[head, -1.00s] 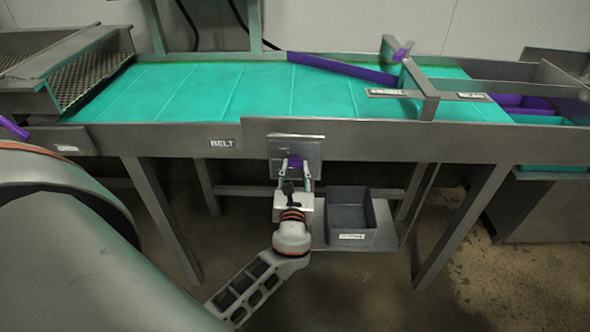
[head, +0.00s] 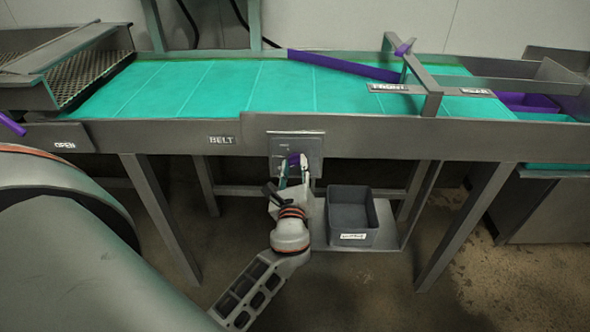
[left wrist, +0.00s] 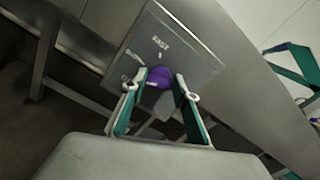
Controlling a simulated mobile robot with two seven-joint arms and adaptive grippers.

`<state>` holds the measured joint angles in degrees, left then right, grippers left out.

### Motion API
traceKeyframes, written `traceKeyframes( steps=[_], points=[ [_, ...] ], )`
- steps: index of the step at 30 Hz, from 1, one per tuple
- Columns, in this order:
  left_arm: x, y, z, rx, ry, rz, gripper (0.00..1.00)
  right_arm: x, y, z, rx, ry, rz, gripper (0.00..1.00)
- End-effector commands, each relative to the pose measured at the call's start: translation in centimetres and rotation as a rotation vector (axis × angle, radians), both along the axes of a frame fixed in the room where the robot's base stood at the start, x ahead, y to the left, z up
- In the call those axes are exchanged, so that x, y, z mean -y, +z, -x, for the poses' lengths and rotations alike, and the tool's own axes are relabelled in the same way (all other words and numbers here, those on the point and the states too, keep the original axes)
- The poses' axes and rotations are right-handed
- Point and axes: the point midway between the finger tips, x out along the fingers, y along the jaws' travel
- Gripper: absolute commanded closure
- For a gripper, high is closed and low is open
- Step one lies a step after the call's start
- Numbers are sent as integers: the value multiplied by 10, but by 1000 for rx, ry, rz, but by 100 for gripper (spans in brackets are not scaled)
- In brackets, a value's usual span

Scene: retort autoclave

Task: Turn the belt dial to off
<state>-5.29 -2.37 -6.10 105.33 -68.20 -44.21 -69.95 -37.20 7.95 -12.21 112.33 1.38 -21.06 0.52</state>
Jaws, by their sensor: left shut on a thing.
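The belt dial (head: 293,160) is a purple knob on a grey square panel (head: 310,143) on the front of the conveyor, just right of the BELT label (head: 221,140). My left gripper (head: 293,170) is at the panel, its two fingers shut on the dial from either side. In the left wrist view the purple dial (left wrist: 160,77) sits between the fingertips (left wrist: 161,84). The panel is tilted in that view and carries small lettering, with "FAST" near the top. The dial's exact setting cannot be read. My right gripper is not in view.
The green conveyor belt (head: 220,92) runs behind the panel, with a purple guide bar (head: 340,66) across it. A grey bin (head: 350,214) stands on a low shelf to the right of my gripper. Table legs flank the space below.

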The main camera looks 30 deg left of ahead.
Motion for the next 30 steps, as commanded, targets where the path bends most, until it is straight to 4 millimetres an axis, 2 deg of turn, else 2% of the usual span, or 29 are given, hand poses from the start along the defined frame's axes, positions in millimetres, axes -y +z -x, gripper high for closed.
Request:
traceKeyframes(
  steps=[6, 15, 30],
  points=[
    [-1, -3, 1, 88, 0, 146, 92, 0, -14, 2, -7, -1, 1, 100],
    [-1, -2, 1, 163, 0, 269, 92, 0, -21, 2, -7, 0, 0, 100],
    [-1, -1, 1, 189, -1, 310, 92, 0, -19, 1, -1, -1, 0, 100]
  ],
)
